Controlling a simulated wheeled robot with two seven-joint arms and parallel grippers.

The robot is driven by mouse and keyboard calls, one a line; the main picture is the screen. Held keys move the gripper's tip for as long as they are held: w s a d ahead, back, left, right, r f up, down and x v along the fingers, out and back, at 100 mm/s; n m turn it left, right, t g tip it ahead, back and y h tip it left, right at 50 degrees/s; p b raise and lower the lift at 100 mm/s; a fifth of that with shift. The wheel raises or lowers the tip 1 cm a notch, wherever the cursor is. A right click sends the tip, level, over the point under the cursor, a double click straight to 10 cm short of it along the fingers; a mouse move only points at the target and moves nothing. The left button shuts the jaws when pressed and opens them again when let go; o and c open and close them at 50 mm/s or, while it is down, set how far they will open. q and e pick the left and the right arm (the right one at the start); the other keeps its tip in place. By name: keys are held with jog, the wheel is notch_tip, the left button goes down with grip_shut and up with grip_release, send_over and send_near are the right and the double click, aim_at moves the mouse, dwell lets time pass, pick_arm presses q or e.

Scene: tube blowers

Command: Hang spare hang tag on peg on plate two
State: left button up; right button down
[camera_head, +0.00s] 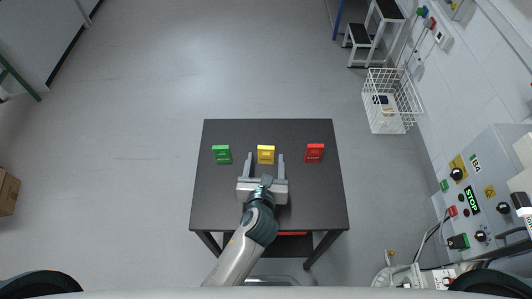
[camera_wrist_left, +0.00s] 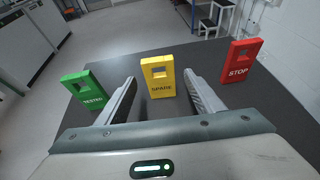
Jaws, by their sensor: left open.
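The yellow spare hang tag (camera_head: 266,154) stands on the dark table between a green tag (camera_head: 222,154) and a red tag (camera_head: 314,153). In the left wrist view, the yellow tag (camera_wrist_left: 162,76) reads SPARE and has a square hole near its top. My left gripper (camera_head: 265,160) is open, its fingers on either side of the yellow tag with gaps on both sides. The fingers (camera_wrist_left: 160,84) also show in the left wrist view, pointing at the tag. I cannot make out plate two or its peg. My right gripper is not in view.
A grey control cabinet (camera_head: 480,165) with knobs and a STOP sign stands at the right. A white wire basket (camera_head: 389,117) and a step stool (camera_head: 362,36) are along the right wall. A cardboard box (camera_head: 8,192) lies far left. The floor left of the table is clear.

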pick_arm(q)
jog(key=shift+w+f, duration=0.25)
jog(key=shift+w, duration=0.4)
jog(key=c, duration=1.1)
